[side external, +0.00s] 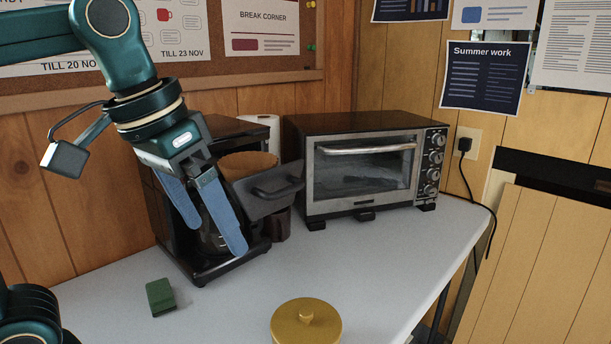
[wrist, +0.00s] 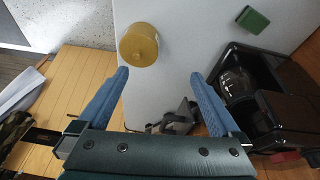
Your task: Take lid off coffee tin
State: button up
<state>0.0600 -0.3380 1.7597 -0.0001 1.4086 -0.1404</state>
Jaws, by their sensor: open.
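The coffee tin (wrist: 152,35) is a yellow round tin at the front edge of the side external view, partly cut off by the frame. In the wrist view the lid (wrist: 136,50) shows ahead of the fingertips, a little left of centre. My gripper (side external: 216,236) is open and empty, with two blue fingers pointing down in front of the coffee machine. It is apart from the tin, to its upper left in the side external view.
A dark coffee machine (side external: 205,272) stands behind my gripper. A toaster oven (side external: 365,165) stands at the back right. A green block (side external: 160,296) lies at the front left. The white tabletop (side external: 400,255) is clear around the tin.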

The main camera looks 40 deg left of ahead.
jog(key=shift+m+t, duration=0.4)
jog(key=shift+t, duration=0.4)
jog(key=s+f, duration=0.1)
jog(key=f, duration=0.2)
jog(key=s+f, duration=0.2)
jog(key=f, duration=0.1)
jog(key=s+a+f, duration=0.1)
jog(key=f, duration=0.2)
jog(key=shift+s+a, duration=0.1)
jog(key=shift+s, duration=0.2)
jog(key=shift+c, duration=0.3)
jog(key=shift+w, duration=0.2)
jog(key=c, duration=0.5)
jog(key=shift+w+r, duration=0.1)
jog(key=shift+w, duration=0.05)
jog(key=shift+c, duration=0.3)
